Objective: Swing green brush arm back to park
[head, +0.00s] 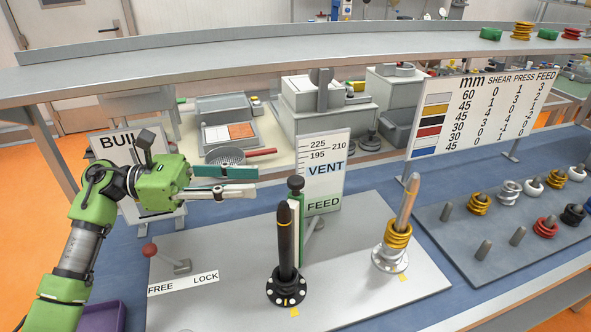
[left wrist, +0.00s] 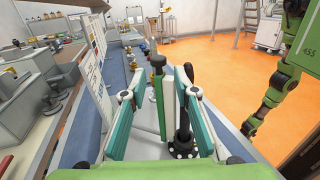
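The green brush arm (head: 295,235) stands upright on the grey base plate. It is a tall green and white strip with a black knob on top, beside the FEED label. It also shows in the left wrist view (left wrist: 159,100), in the gap between my fingers and beyond their tips. My left gripper (head: 258,181) is open and empty, level, with its fingers pointing at the knob from the left. A gap shows between fingertips and brush arm in the head view. The brush arm's lower end is partly hidden behind the black screw shaft (head: 285,245). My right gripper cannot be made out.
A red-knobbed lever (head: 150,251) stands by the FREE/LOCK label. A second shaft (head: 408,205) with yellow rings stands to the right. The VENT board (head: 324,168) is close behind the brush arm. A peg tray (head: 470,262) is farther right. A shelf crosses above.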

